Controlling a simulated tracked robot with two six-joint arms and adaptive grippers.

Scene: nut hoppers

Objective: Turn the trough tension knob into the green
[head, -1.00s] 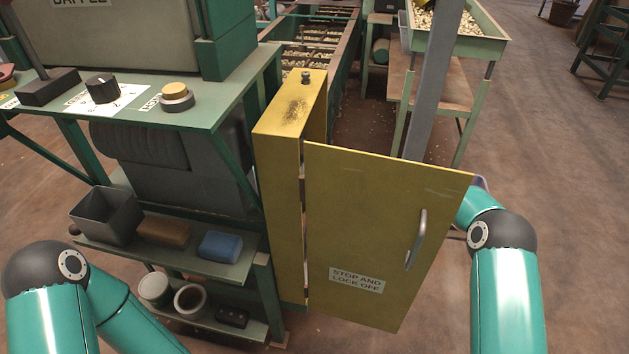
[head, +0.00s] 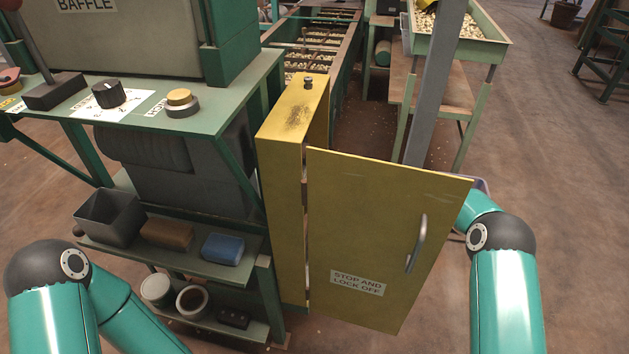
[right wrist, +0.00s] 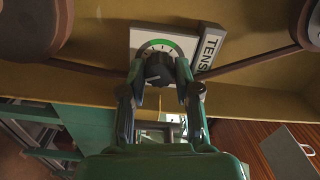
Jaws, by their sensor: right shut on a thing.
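The tension knob (right wrist: 157,68) is dark and round, on a white dial plate (right wrist: 135,40) inside the yellow cabinet. A green arc (right wrist: 168,44) runs over the top of its dial. A label beside it reads "TENS", the rest cut off. My right gripper (right wrist: 160,77) is shut on the knob, one finger on each side. The knob's pointer is not clear to me. In the head view the open yellow door (head: 385,235) hides the knob and my right gripper. My left arm shows at the lower left, but its gripper is out of view.
Dark pulleys (right wrist: 32,28) and a belt (right wrist: 85,68) flank the dial in the right wrist view. The door carries a handle (head: 417,243) and a "STOP AND LOCK OFF" label. A green bench (head: 205,110) with another black knob (head: 108,94) stands left of the cabinet.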

